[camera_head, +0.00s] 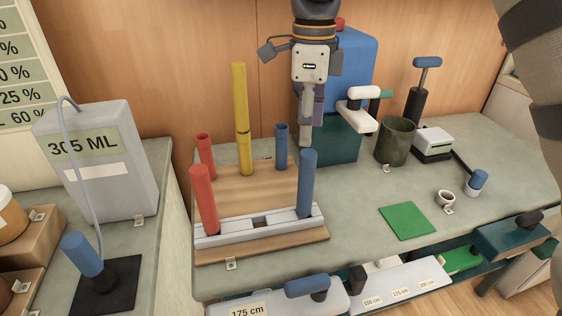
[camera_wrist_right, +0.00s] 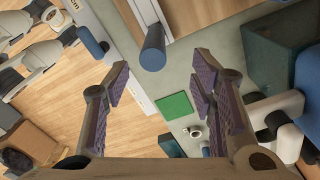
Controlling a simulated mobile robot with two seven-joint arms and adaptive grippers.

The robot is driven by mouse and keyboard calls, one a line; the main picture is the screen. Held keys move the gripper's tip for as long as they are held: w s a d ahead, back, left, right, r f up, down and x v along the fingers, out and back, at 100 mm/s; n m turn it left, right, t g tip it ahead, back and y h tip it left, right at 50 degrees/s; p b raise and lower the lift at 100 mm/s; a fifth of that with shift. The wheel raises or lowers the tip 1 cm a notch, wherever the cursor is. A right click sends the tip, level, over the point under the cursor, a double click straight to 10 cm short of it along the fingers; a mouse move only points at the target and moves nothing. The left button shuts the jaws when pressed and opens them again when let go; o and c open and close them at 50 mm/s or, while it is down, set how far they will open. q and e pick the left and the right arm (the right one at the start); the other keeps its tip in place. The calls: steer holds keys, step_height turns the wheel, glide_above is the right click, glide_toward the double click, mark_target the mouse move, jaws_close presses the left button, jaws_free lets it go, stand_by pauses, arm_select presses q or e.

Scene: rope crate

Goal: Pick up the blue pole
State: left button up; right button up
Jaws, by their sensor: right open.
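A tall blue pole (camera_head: 307,183) stands upright at the right end of a grey slotted rail (camera_head: 258,229). A shorter-looking blue pole (camera_head: 281,147) stands behind it on the wooden board. My right gripper (camera_head: 306,138) points down from above, its tips near the top of the front blue pole. In the wrist view my right gripper (camera_wrist_right: 160,85) is open with nothing between its fingers. A blue pole (camera_wrist_right: 153,47) shows there just beyond the gap, apart from both fingers. My left gripper is not in view.
A red pole (camera_head: 204,200) stands at the rail's left end, with another red pole (camera_head: 206,155) and a tall yellow pole (camera_head: 241,118) behind. A teal and blue box (camera_head: 352,60) stands close behind the gripper. A green square (camera_head: 407,221) lies at right.

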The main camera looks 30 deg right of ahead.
glide_above(306, 176)
steer(key=d, duration=0.1)
steer(key=f, duration=0.4)
steer(key=shift+w+d+f, duration=0.1)
steer(key=shift+w+f, duration=0.15)
steer(key=shift+f, duration=0.1)
steer(key=f, duration=0.7)
steer(key=shift+w, duration=0.35)
jaws_close()
